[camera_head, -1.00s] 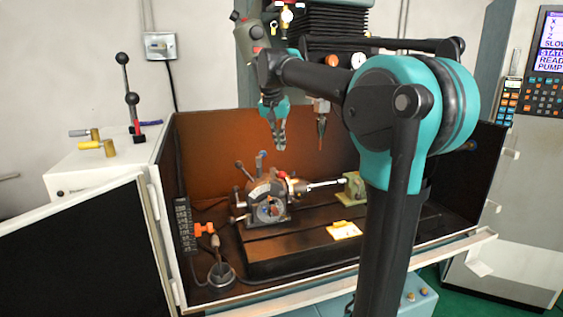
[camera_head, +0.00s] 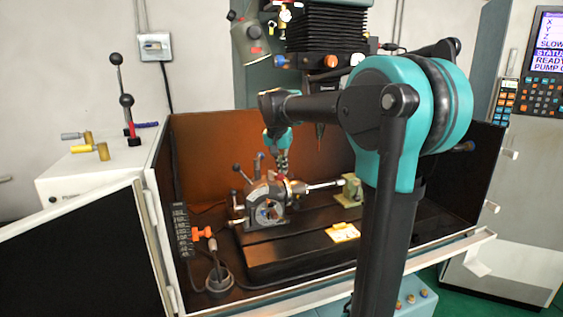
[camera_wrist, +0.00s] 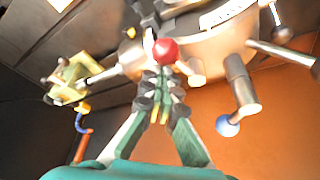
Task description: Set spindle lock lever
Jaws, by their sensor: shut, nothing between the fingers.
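The indexing chuck (camera_head: 264,205) stands on the dark machine table, with several levers on it. One lever has a red ball knob (camera_wrist: 165,49) and another a blue ball knob (camera_wrist: 228,126). The blue knob also shows in the head view (camera_head: 259,155); which lever is the spindle lock is not marked. My gripper (camera_head: 281,168) is above the back right of the chuck, by the red knob. In the wrist view its shut fingers (camera_wrist: 156,80) point at the chuck body, tips just below the red knob. Nothing is between them; whether they touch the knob I cannot tell.
A bar runs from the chuck to a green tailstock (camera_head: 350,190) at right. A yellow piece (camera_head: 342,232) lies on the table. The machine spindle head (camera_head: 325,75) hangs close behind my arm.

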